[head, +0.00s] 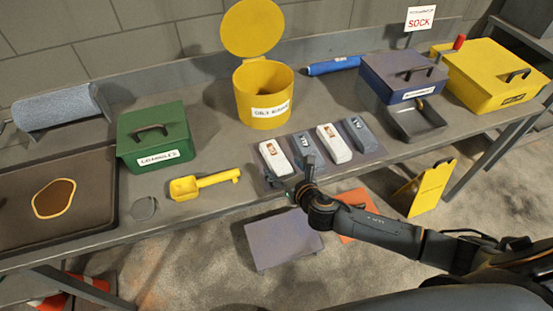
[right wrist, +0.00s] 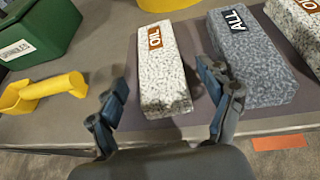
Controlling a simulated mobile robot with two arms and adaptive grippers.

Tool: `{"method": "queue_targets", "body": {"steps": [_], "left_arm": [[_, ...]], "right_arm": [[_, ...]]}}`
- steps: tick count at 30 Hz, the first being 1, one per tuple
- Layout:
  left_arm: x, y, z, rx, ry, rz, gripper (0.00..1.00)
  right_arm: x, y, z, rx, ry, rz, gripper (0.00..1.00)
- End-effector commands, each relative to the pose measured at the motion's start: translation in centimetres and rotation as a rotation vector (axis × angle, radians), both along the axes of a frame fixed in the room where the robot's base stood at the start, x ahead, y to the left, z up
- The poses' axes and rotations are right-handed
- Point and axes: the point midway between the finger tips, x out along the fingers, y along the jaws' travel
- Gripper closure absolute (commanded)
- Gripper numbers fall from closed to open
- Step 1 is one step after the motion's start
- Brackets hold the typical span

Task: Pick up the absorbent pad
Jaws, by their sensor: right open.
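A speckled white pad with an orange OIL label (head: 275,158) lies flat at the left end of a row of pads on a dark mat. In the right wrist view this white pad (right wrist: 164,85) lies between the fingers. My right gripper (head: 287,184) is at the table's front edge, at the near end of this pad. Its fingers in the right wrist view (right wrist: 165,98) are open, one on each side of the pad with gaps. A grey pad labelled ALL (right wrist: 252,62) lies just right of the right finger. My left gripper is not in view.
Another white pad (head: 334,143) and grey pad (head: 358,135) lie further right. A yellow scoop (head: 205,184) and green box (head: 153,137) are left. A yellow bin (head: 263,95) stands behind. A blue box (head: 402,75) is right. The table front between scoop and mat is clear.

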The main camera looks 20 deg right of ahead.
Motion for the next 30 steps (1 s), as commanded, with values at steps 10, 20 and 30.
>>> {"method": "queue_targets", "body": {"steps": [10, 20, 30], "left_arm": [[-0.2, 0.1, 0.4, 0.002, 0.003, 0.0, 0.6], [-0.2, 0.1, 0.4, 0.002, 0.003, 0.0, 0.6], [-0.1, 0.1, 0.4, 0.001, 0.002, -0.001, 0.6]], "right_arm": [[3.3, 0.5, -1.0, 0.001, 0.0, 0.0, 0.21], [3.2, 0.4, -1.0, 0.001, 0.001, 0.0, 0.47], [3.2, 0.4, -1.0, 0.001, 0.001, 0.0, 0.75]]}}
